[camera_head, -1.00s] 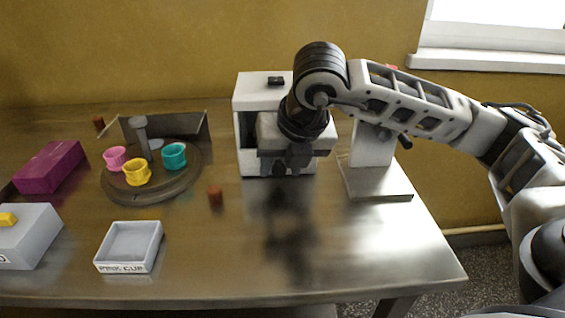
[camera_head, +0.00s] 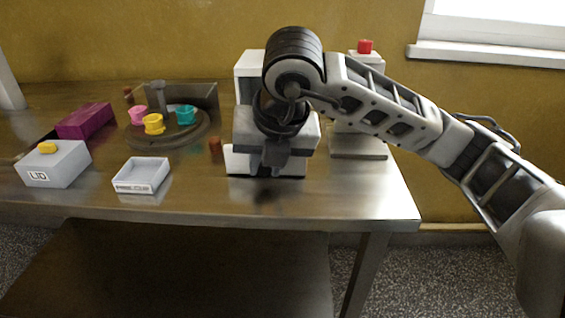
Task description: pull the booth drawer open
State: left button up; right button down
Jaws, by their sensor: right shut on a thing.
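The white booth (camera_head: 248,62) stands at the back of the table, mostly hidden behind my right arm. A low white part, which looks like the drawer (camera_head: 237,162), juts out at its base towards the front. My right gripper (camera_head: 269,168) points down in front of the booth and is shut at the drawer. My wrist and gripper body hide the handle and the grip itself. My left gripper is not in view.
Left of the booth, a round turntable (camera_head: 140,141) bears pink, yellow and teal cups. A grey LID box (camera_head: 62,168), a magenta box (camera_head: 85,120) and an open white tray (camera_head: 141,178) stand further left. A stand with a red button (camera_head: 365,46) is right of the booth.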

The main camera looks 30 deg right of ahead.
jog(key=shift+w, duration=0.15)
jog(key=c, duration=1.2)
grip_release()
jog(key=shift+c, duration=0.2)
pick_arm(q)
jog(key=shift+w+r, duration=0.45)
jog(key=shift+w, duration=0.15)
jog(key=p, duration=0.1)
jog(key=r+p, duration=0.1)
jog(key=p, duration=0.1)
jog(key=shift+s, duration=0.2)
pick_arm(e)
jog(key=v, duration=1.6)
